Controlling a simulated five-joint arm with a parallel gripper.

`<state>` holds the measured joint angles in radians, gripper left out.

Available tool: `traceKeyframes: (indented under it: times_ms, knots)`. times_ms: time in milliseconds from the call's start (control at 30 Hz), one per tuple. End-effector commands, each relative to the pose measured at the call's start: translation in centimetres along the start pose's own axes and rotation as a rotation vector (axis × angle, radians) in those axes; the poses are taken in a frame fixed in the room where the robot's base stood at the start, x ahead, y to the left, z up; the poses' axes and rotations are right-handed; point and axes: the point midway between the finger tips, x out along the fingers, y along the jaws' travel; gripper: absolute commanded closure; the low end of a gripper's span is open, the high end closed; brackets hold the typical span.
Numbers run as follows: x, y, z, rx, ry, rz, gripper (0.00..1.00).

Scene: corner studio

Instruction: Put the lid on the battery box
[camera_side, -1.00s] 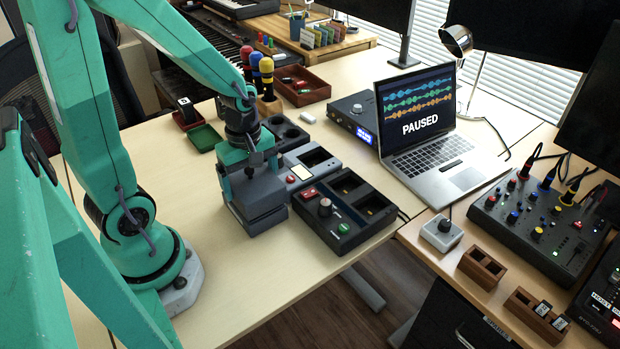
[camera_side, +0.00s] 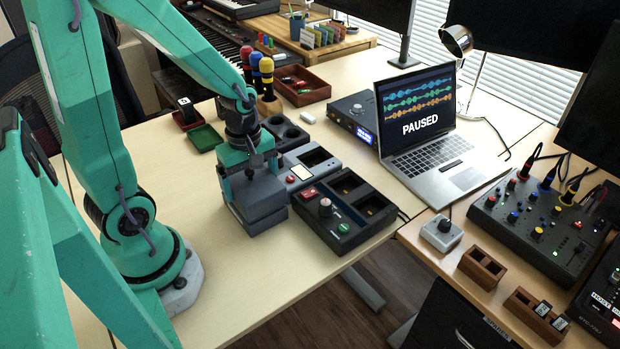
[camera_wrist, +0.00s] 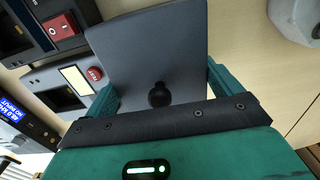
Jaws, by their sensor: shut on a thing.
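The blue-grey lid (camera_side: 262,190) with a black knob is between the fingers of my gripper (camera_side: 248,174), which is shut on it. In the wrist view the lid (camera_wrist: 150,45) is a flat plate between the green fingers of my gripper (camera_wrist: 160,92), with its knob toward the camera. The dark grey battery box (camera_side: 264,224) stands on the table directly under the lid. The lid looks level and very close to the box top or touching it; I cannot tell whether it is fully seated. The inside of the box is hidden.
A black charger-like unit (camera_side: 336,238) with a red switch stands close to the right of the box. A grey unit (camera_side: 298,180) with a pale display is behind it. A laptop (camera_side: 433,165) is farther right. The table in front is clear.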

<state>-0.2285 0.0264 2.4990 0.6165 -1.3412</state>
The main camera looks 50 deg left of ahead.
Motion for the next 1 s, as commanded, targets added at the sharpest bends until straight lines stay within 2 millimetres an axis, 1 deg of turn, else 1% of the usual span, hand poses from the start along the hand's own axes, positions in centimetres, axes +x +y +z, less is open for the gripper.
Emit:
traceKeyframes:
  times_ms: [467, 1000]
  knots:
    - [0.01, -0.01, 0.01, 0.000, 0.000, 0.000, 0.34]
    - [0.69, 0.01, 0.00, 0.000, 0.000, 0.000, 0.34]
